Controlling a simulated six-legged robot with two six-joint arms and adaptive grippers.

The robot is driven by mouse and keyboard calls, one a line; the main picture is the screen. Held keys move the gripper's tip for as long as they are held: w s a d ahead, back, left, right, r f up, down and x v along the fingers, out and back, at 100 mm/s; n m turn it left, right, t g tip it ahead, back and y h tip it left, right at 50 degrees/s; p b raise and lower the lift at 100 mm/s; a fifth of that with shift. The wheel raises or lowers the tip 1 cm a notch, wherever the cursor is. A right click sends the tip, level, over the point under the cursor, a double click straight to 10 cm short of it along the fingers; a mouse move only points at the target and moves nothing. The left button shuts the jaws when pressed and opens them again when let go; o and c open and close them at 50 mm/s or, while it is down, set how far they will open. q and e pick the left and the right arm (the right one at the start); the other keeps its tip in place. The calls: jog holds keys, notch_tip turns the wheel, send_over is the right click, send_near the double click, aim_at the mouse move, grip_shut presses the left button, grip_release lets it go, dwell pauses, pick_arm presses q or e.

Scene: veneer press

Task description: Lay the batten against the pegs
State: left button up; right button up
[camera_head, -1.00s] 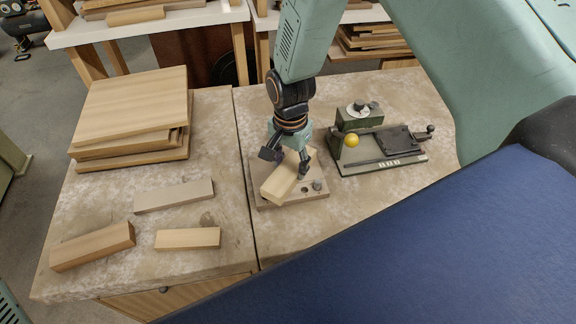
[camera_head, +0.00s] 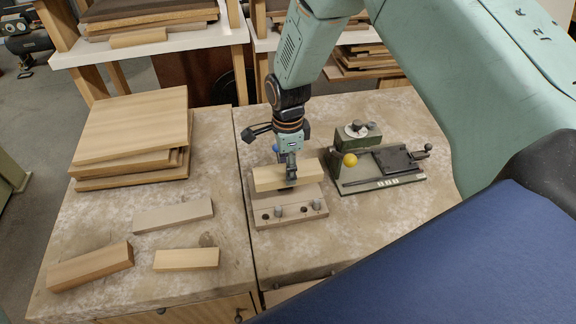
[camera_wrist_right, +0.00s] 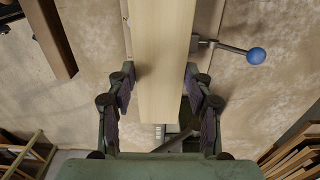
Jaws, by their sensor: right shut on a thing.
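A pale wooden batten (camera_head: 268,181) is held crosswise in my right gripper (camera_head: 290,173), over the rear half of a small wooden board (camera_head: 290,222). Two grey pegs, a left peg (camera_head: 279,211) and a right peg (camera_head: 315,205), stand near the board's front edge. The batten runs roughly parallel to the peg row, with bare board showing between them. A dark shadow shows under it; I cannot tell its exact height. In the right wrist view the batten (camera_wrist_right: 163,50) lies between the two fingers of the gripper (camera_wrist_right: 162,92). My left gripper is out of view.
A green fixture with a yellow knob (camera_head: 350,160) stands right of the board. A lever with a blue knob (camera_wrist_right: 256,55) is beside the batten. Loose pieces, a grey one (camera_head: 173,215), a brown one (camera_head: 90,267) and a pale one (camera_head: 187,259), and stacked panels (camera_head: 133,125) lie left.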

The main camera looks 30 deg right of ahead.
jog(key=shift+f+b, duration=1.95)
jog(key=shift+f, duration=0.75)
jog(key=shift+p, duration=0.35)
jog(key=shift+f, duration=0.2)
jog(key=shift+f+b, duration=0.75)
jog(key=shift+f, duration=0.8)
dwell(2.0)
dwell(1.0)
